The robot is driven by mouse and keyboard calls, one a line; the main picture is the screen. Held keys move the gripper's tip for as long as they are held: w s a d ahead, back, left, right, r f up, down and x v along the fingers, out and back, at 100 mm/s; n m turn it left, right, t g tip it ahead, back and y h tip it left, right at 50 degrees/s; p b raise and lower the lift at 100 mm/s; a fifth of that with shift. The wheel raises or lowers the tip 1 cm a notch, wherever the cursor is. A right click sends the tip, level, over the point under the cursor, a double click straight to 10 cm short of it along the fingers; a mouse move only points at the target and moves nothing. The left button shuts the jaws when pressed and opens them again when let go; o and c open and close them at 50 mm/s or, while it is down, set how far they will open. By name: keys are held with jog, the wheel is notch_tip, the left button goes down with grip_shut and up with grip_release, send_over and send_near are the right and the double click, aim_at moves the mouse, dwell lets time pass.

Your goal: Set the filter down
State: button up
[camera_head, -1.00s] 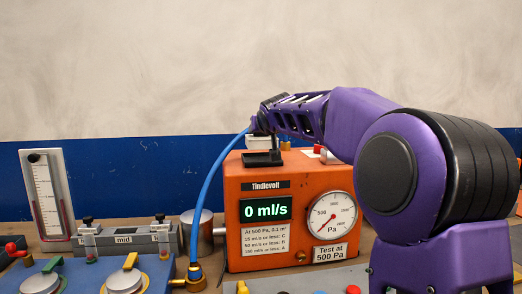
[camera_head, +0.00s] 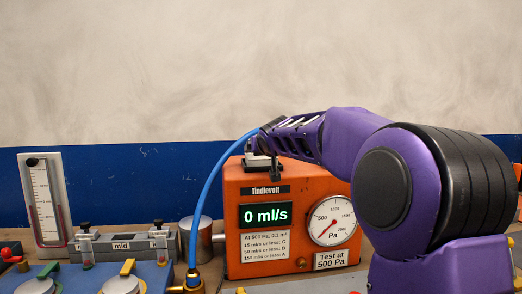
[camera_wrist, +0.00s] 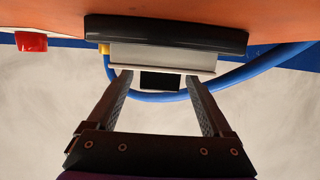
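The filter appears to be the pale grey block (camera_wrist: 160,58) seen in the wrist view, with a dark tab on its near face. It sits against a black slab (camera_wrist: 165,34) on the orange tester (camera_head: 290,215); I see no clear gap between them. In the head view a pale part of it (camera_head: 258,161) shows at the tester's top left, partly hidden by my arm. My gripper (camera_wrist: 160,82) has its fingers apart, one each side of the dark tab, with slim gaps visible. Its fingertips are close to the block's ledge; contact is unclear.
A blue hose (camera_head: 208,190) arcs from a brass fitting up to the filter area, passing behind my fingers in the wrist view. A red part (camera_wrist: 31,41) stands on the tester's top. A metal cylinder (camera_head: 203,240) and manometer (camera_head: 45,200) stand left. The tester reads 0 ml/s.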

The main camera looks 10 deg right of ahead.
jog(key=shift+r, duration=0.1)
jog(key=shift+r, duration=0.2)
jog(key=p+v, duration=0.2)
jog(key=v, duration=0.2)
jog(key=p+v, duration=0.2)
jog(key=v, duration=0.3)
jog(key=shift+d+r, duration=0.1)
jog(key=shift+r, duration=0.2)
jog(key=shift+s+p, duration=0.35)
jog(key=shift+p, duration=0.4)
jog(key=shift+f+p+v, duration=0.25)
jog(key=shift+p+v, duration=0.8)
jog(key=shift+p, duration=1.1)
